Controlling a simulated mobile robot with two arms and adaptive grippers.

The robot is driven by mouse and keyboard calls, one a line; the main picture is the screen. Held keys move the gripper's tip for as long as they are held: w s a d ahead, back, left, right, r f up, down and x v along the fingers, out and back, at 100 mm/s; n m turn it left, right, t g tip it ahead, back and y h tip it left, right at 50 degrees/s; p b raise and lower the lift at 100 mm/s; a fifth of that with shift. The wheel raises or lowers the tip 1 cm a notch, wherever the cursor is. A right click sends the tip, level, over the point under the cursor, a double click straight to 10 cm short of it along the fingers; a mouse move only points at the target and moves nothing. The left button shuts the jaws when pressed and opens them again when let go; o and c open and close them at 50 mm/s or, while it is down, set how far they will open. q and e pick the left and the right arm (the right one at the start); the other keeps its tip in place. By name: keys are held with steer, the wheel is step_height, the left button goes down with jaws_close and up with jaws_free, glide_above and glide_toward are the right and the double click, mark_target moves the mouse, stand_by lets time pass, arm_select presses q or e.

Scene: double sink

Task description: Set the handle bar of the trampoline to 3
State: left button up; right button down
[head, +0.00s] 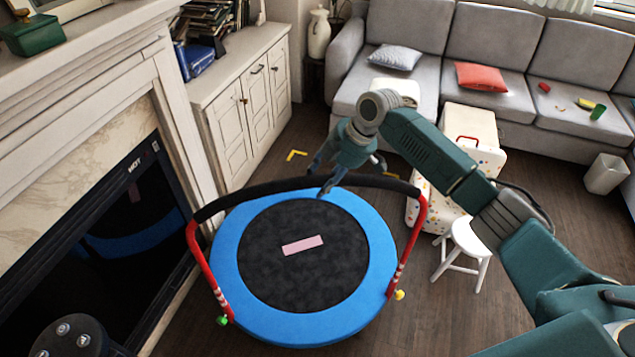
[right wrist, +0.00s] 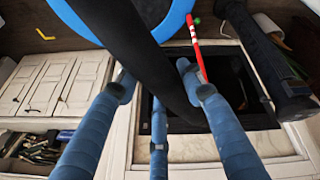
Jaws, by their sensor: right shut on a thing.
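The trampoline (head: 240,310) has a blue rim and a black mat with a pink rectangle. Its handle bar (head: 245,187) is a black padded arc on two red posts with white marks, a left post (head: 204,262) and a right post (head: 415,235). A green knob (head: 223,320) is at the left post's foot and a yellow knob (head: 399,294) at the right's. My right gripper (head: 328,185) is shut on the bar's padded middle. In the right wrist view, the black bar (right wrist: 130,40) runs between the blue fingers (right wrist: 155,78). My left gripper is not in view.
A fireplace (head: 100,240) and white cabinet (head: 250,95) stand left of the trampoline. A white stool (head: 464,245) and a spotted white box (head: 470,140) stand to the right. A grey sofa (head: 500,50) lies behind.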

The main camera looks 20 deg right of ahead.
steer(key=c, duration=1.3)
jaws_free()
steer(key=shift+w+r, duration=0.2)
steer(key=shift+c, duration=0.2)
steer(key=o, duration=0.3)
steer(key=shift+f, duration=0.15)
steer(key=v, duration=1.2)
steer(key=shift+s, duration=0.1)
